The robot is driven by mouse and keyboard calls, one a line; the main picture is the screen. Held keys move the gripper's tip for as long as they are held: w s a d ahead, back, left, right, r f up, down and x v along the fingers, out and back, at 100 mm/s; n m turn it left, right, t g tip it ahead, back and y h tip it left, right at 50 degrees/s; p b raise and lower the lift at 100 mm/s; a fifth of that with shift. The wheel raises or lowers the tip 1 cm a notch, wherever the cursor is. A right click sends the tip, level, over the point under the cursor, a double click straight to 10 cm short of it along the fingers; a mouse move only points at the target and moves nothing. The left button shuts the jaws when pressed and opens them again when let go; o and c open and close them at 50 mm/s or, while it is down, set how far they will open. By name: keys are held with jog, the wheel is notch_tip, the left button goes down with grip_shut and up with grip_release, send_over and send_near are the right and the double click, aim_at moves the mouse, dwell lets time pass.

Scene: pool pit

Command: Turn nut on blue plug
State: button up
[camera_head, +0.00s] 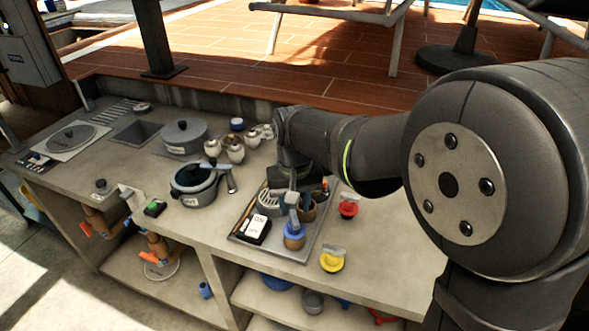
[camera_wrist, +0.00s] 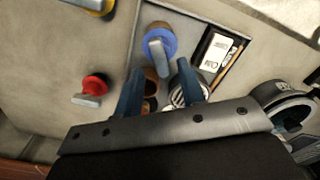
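The blue plug (camera_head: 294,230) sits at the front of a grey tray (camera_head: 303,255), on a brown round body. In the wrist view the blue plug (camera_wrist: 172,40) shows as a blue disc with a grey bar-shaped nut (camera_wrist: 158,58) on top, pointing toward the gripper. My gripper (camera_wrist: 158,92) is open, with its two blue fingers apart and nothing held between them. In the wrist view the plug and nut lie just beyond the fingertips. In the head view my gripper (camera_head: 298,196) hangs over the tray and partly hides the nut.
A red plug (camera_head: 348,209) and a yellow plug (camera_head: 332,260) stand on the counter right of the tray. A black-and-white switch box (camera_head: 256,228) lies in the tray. A grey pot (camera_head: 195,187) stands to the left. The counter's front right is mostly clear.

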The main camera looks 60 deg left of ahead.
aim_at(295, 217)
notch_tip(295, 217, up, 15)
jog(key=shift+f, duration=0.2)
dwell(0.6)
notch_tip(295, 217, down, 18)
jog(key=shift+r, duration=0.25)
dwell(0.5)
